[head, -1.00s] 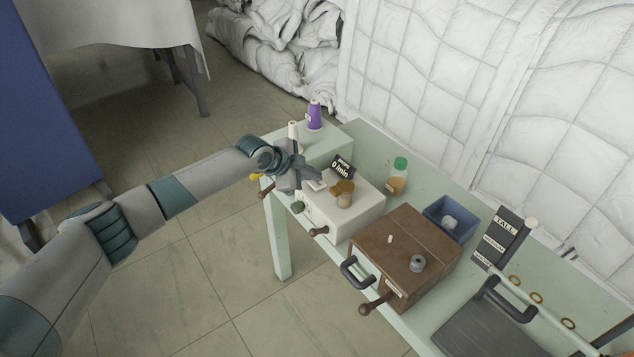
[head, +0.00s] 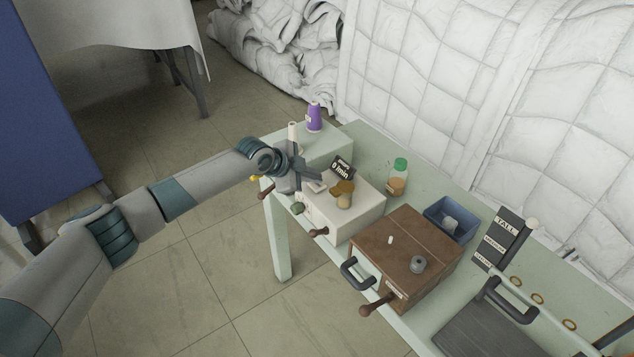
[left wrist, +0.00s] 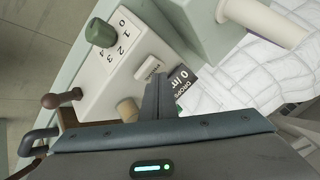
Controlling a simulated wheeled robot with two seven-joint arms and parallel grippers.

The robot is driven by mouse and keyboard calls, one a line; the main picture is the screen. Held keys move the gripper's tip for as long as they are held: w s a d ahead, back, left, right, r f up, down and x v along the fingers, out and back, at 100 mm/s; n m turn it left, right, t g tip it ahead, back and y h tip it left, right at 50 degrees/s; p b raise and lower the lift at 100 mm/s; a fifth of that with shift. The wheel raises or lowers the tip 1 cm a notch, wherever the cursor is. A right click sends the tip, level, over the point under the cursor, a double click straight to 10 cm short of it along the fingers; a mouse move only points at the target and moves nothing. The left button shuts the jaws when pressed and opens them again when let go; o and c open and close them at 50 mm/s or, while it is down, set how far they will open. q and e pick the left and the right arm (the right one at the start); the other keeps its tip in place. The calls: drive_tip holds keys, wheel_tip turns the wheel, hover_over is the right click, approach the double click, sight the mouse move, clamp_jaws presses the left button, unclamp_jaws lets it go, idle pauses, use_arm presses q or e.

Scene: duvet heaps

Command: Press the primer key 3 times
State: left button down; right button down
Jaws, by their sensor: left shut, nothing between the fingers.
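The white box (head: 350,216) on the green table carries a small pale key (head: 314,187). In the left wrist view this key (left wrist: 148,69) is a raised white block with a small label that I cannot read clearly. My right gripper is not in view.
A green dial (left wrist: 100,32) with numbers and a tan knob (head: 344,195) are close by on the box.

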sight(313, 186)
use_arm(q)
drive_tip(key=shift+r+p, duration=0.45)
drive_tip(key=shift+r, duration=0.4)
drive_tip(key=shift+r, duration=0.15)
wheel_tip(313, 186, up, 6)
drive_tip(key=p, duration=0.3)
drive_tip(key=shift+p, duration=0.4)
drive_tip(key=shift+a+f, duration=0.1)
drive_tip(key=shift+f, duration=0.15)
idle(2.1)
